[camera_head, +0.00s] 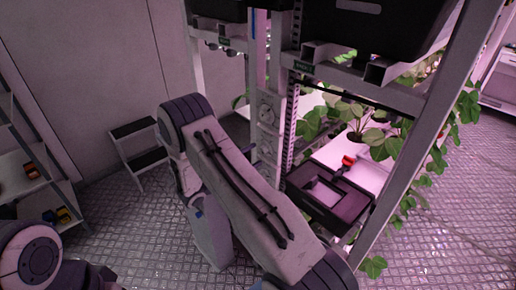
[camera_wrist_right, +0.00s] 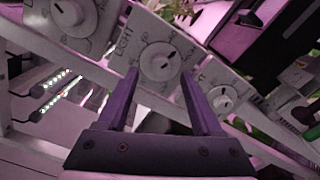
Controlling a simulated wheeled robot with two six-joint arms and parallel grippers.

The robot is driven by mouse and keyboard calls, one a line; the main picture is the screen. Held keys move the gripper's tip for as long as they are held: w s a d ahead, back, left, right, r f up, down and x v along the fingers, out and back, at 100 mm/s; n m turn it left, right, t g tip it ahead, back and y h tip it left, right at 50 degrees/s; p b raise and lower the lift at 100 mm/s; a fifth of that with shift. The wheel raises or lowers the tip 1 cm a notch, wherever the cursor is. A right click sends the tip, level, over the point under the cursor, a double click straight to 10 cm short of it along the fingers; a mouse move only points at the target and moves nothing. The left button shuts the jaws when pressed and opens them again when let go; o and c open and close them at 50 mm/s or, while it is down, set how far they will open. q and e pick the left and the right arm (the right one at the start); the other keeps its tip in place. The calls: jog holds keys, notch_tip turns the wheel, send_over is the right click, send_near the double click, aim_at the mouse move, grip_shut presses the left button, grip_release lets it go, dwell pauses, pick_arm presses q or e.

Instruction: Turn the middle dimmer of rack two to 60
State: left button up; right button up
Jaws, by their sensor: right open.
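In the right wrist view a round white dimmer knob (camera_wrist_right: 160,62) sits on a tilted pale panel marked LIGHT, with a dark pointer mark and scale ticks around it. My right gripper (camera_wrist_right: 159,73) is open, with its two purple fingers on either side of this knob in the picture. Contact cannot be told. One more dimmer knob (camera_wrist_right: 68,13) shows at upper left and another (camera_wrist_right: 222,99) at lower right. In the head view the dial panel (camera_head: 267,113) is on a rack post, partly behind my right arm, which hides the right gripper's fingers.
The rack has a dark bin (camera_head: 385,30) on top, leafy plants (camera_head: 375,135) and a dark tray (camera_head: 325,200) with a red item beside the post. A step stool (camera_head: 138,150) stands behind my arm. A shelf (camera_head: 30,170) is at left. Floor is clear at right.

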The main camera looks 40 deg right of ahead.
aim_at(264, 150)
jog(key=shift+w+d+p, duration=0.1)
jog(key=shift+d+p, duration=0.3)
jog(key=shift+d, duration=1)
grip_shut()
jog(key=shift+n, duration=0.3)
